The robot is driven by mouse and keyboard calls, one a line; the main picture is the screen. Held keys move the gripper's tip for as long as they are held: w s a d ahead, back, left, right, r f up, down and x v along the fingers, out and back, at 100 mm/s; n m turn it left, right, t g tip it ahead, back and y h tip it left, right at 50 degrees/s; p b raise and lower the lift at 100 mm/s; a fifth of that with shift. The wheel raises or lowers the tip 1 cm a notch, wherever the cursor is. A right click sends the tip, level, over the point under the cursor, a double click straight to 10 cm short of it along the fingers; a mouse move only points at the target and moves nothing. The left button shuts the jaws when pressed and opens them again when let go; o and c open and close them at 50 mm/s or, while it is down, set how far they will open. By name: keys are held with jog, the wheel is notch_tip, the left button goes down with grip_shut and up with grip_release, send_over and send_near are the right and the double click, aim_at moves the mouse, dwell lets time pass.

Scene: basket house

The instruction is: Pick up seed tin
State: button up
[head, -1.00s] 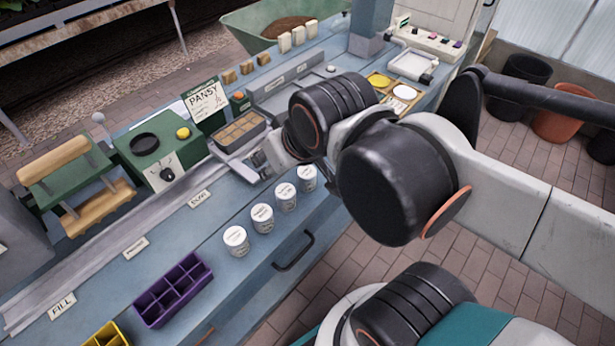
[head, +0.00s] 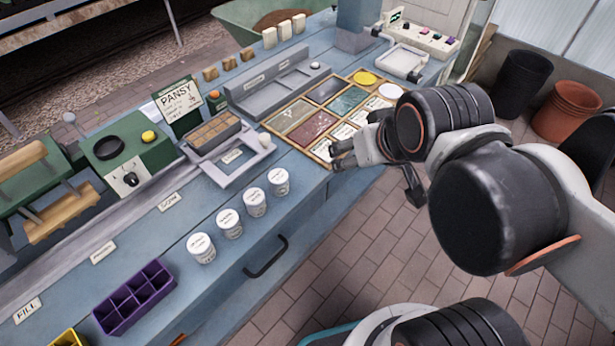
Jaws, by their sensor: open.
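Several white seed tins stand upright in a row near the front edge of the blue bench. The rightmost tin (head: 279,183) is nearest my gripper, then come the second (head: 254,202), the third (head: 229,224) and the leftmost (head: 201,248). Their labels are too small to read. My gripper (head: 338,154) is open and empty, to the right of the tins, by the front edge of the wooden seed tray. Its fingers point left, and it is apart from every tin.
A purple divided tray (head: 135,298) stands left of the tins. Behind them are a grey stand with a brown cell tray (head: 213,132), a PANSY card (head: 178,100) and a green machine (head: 125,160). A wooden compartment tray (head: 301,143) lies right. A drawer handle (head: 266,257) juts from the bench front.

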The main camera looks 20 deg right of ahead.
jog(key=m+g+p, duration=0.2)
jog(key=g+p, duration=0.5)
jog(key=p, duration=0.3)
send_over(278, 176)
notch_tip(278, 176, down, 6)
notch_tip(278, 176, down, 14)
jog(key=b, duration=0.5)
jog(key=shift+r, duration=0.25)
jog(key=c, duration=1.2)
